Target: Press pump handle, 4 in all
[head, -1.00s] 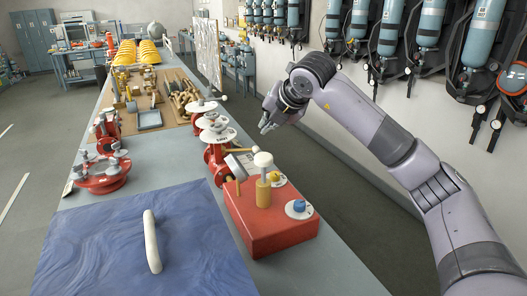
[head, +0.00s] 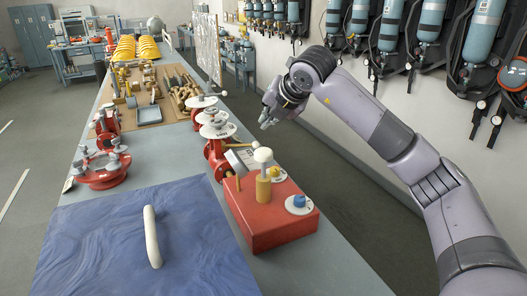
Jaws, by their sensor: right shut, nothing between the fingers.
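The pump is a red box (head: 268,228) on the workbench, with a brass cylinder (head: 263,191) on top. Its pump handle (head: 263,156) is a white round knob on a short rod, standing up above the cylinder. My right gripper (head: 266,121) is shut and empty, in the air behind the handle and beyond the bench's right edge in the picture. It is apart from the handle. My left gripper is not in view.
Red valve fittings with white discs (head: 214,130) stand just behind the pump. A blue mat (head: 110,245) with a white bar (head: 152,237) lies to the left. Another red fitting (head: 101,170) stands farther left. Breathing sets (head: 430,32) hang on the right wall.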

